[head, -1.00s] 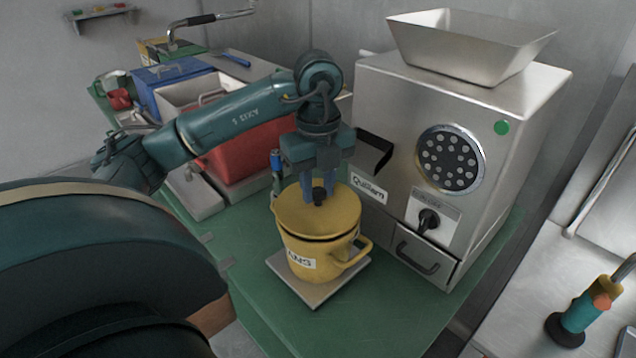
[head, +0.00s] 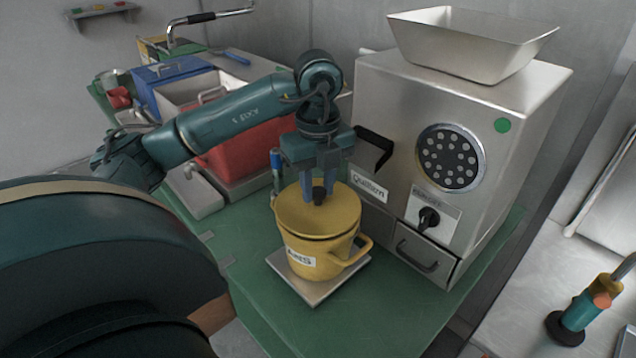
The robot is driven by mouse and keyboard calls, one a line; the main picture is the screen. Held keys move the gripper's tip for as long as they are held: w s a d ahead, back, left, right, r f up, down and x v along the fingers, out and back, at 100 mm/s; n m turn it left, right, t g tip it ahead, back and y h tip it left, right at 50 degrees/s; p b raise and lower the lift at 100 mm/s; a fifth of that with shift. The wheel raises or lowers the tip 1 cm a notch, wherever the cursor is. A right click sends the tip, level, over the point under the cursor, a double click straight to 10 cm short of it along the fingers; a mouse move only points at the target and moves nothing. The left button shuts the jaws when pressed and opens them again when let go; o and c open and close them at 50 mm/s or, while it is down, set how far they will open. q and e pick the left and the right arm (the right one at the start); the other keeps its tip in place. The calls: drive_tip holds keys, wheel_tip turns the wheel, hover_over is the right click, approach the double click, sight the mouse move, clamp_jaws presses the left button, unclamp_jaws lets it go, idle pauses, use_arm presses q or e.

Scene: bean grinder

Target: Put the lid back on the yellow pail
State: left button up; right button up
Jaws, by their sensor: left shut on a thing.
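The yellow pail (head: 318,262) stands upright on a flat metal plate (head: 312,292) on the green worktop, its handle to the right and a white label on its front. The yellow lid (head: 298,216) lies over the pail's mouth, with a dark knob in its middle. My left gripper (head: 319,197) points straight down and is shut on the lid's knob. The lid looks nearly level and close against the rim; whether it is fully seated all round I cannot tell. My right gripper is not in the view.
The steel grinder (head: 450,160) with its hopper stands close to the right of the pail, its drawer (head: 422,257) low at the front. Red (head: 240,148) and blue (head: 175,84) bins stand behind my left arm. A blue-capped bottle (head: 276,170) stands just behind the pail.

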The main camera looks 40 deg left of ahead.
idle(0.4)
use_arm(q)
drive_tip(key=o, duration=1.6)
drive_tip(key=shift+c, duration=0.2)
drive_tip(key=shift+r+p, duration=3.1)
drive_tip(key=shift+r, duration=0.4)
drive_tip(key=shift+c, duration=0.5)
clamp_jaws()
